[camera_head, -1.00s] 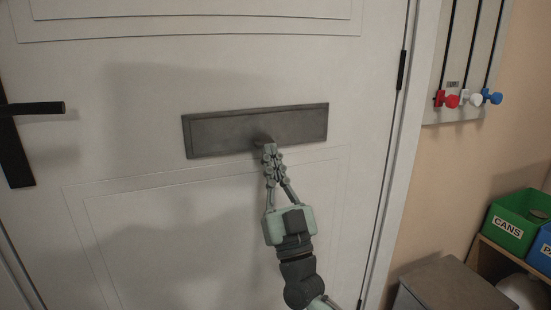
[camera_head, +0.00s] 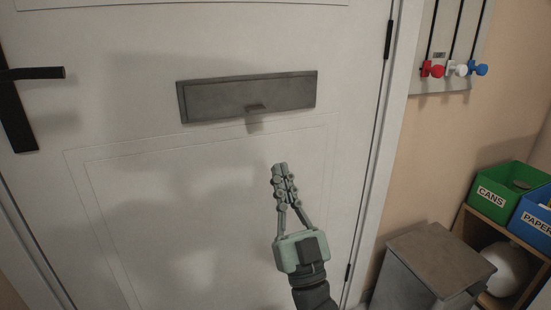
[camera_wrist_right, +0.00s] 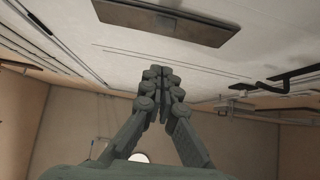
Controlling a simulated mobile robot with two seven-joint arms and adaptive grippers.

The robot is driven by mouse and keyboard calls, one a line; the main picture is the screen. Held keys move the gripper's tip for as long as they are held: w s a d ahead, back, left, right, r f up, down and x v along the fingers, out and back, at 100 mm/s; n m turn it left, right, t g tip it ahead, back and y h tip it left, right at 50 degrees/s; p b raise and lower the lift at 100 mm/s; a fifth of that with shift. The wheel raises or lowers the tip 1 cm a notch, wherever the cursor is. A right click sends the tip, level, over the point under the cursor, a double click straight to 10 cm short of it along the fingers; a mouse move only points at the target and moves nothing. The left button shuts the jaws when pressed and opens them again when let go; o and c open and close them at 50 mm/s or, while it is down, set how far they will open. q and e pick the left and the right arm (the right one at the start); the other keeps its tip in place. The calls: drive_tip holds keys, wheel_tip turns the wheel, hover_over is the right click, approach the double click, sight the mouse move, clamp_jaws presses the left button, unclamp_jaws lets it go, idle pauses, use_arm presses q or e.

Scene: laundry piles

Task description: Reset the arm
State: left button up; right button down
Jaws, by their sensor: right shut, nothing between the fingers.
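My right gripper (camera_head: 281,170) is shut and empty in the head view. It is below and slightly right of the grey mail slot plate (camera_head: 215,101) on the white door (camera_head: 190,220), clear of the plate. The slot flap is closed flat, with a small tab at its lower edge. The right wrist view shows the shut fingertips (camera_wrist_right: 160,72), with the mail slot plate (camera_wrist_right: 165,20) apart from them at the top. My left gripper is not in view.
A black door handle (camera_head: 35,73) is at the left. Red, white and blue knobs (camera_head: 457,69) are on a wall panel at the right. A grey bin (camera_head: 430,260) stands at lower right, beside a shelf with a green CANS box (camera_head: 500,198) and a blue PAPER box (camera_head: 535,222).

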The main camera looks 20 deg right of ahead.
wheel_tip(320, 180, down, 24)
drive_tip(key=a+n+g+y+p, duration=0.2)
drive_tip(key=n+g+y+p, duration=0.15)
drive_tip(key=g, duration=0.95)
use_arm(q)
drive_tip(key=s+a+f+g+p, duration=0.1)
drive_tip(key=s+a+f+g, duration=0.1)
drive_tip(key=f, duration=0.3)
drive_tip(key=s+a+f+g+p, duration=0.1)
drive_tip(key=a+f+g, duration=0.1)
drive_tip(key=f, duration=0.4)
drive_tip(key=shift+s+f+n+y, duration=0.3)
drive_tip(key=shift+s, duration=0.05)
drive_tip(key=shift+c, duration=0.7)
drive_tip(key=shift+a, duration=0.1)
use_arm(e)
drive_tip(key=s+d+f+g+h, duration=0.2)
drive_tip(key=s+d+f+g, duration=0.1)
drive_tip(key=s, duration=0.4)
drive_tip(key=s+d+f+m+g+h, duration=0.1)
drive_tip(key=s+d+f+g+h, duration=0.1)
drive_tip(key=s+d+f+g, duration=0.2)
drive_tip(key=s+d+f+m+g+h, duration=0.1)
drive_tip(key=s+d+f+g, duration=0.3)
drive_tip(key=s+f, duration=0.4)
drive_tip(key=shift+s+d+f+h, duration=0.3)
drive_tip(key=shift+s+h, duration=0.15)
drive_tip(key=shift+s, duration=0.55)
